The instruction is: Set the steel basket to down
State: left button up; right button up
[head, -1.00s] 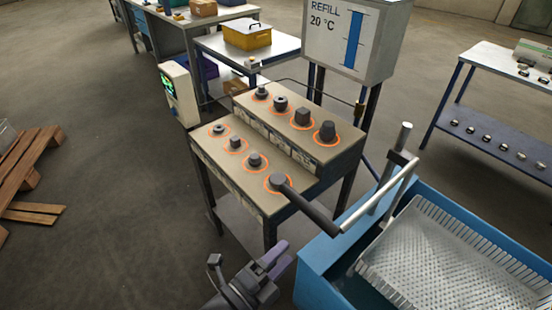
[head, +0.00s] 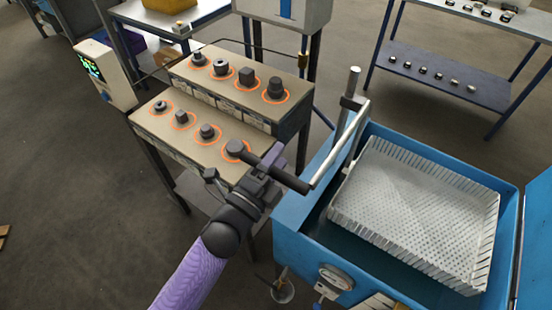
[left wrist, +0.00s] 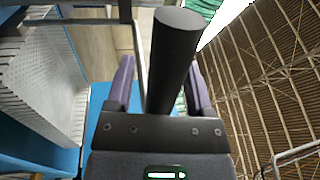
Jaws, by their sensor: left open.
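The steel basket (head: 415,205) is a perforated metal tray, slightly tilted, in the upper part of the blue tank (head: 293,232). A steel lever (head: 342,145) with a black handle grip (head: 293,181) reaches from a post at the tank's rim toward the left. My left gripper (head: 266,164) is at the black grip and open. In the left wrist view, the black grip (left wrist: 174,60) stands between its two purple fingers (left wrist: 160,84), with gaps visible. The gripper hides part of the grip in the head view. My right gripper is not in view.
A stepped bench (head: 200,142) with several dark metal parts on orange rings stands close behind my left gripper. A gauge (head: 335,278) is on the tank's front. A shelf rack (head: 430,85) stands at the back right. Open floor lies at left.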

pick_arm(q)
grip_shut()
jog(key=shift+f, duration=0.1)
dwell(1.2)
